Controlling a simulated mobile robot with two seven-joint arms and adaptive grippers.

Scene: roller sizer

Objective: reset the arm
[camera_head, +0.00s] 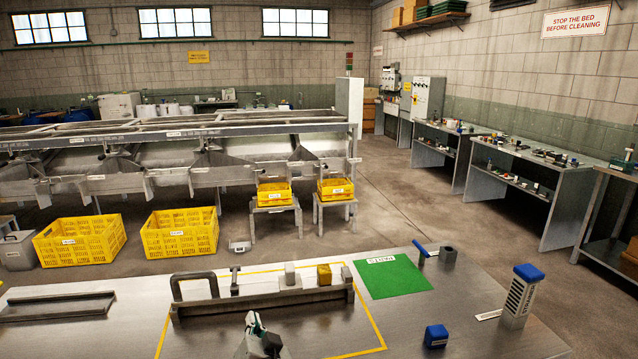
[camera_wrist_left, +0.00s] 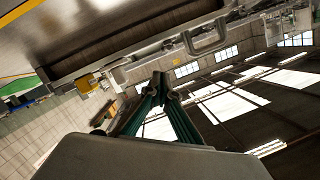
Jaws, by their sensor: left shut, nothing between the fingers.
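My left gripper (camera_head: 258,338) shows at the bottom middle of the head view, in front of the long grey fixture (camera_head: 255,302) on the metal workbench (camera_head: 420,300). Its fingers are shut and empty. In the left wrist view the teal fingers of the left gripper (camera_wrist_left: 160,88) meet at their tips, with the fixture (camera_wrist_left: 140,48) beyond them and apart from them. The wrist view is strongly tilted. My right gripper is not in view.
On the workbench are a green mat (camera_head: 390,278), a blue-topped grey block (camera_head: 519,296), a small blue block (camera_head: 436,336), a yellow block (camera_head: 324,274) and a flat metal tray (camera_head: 57,307). Yellow crates (camera_head: 180,235) stand on the floor behind.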

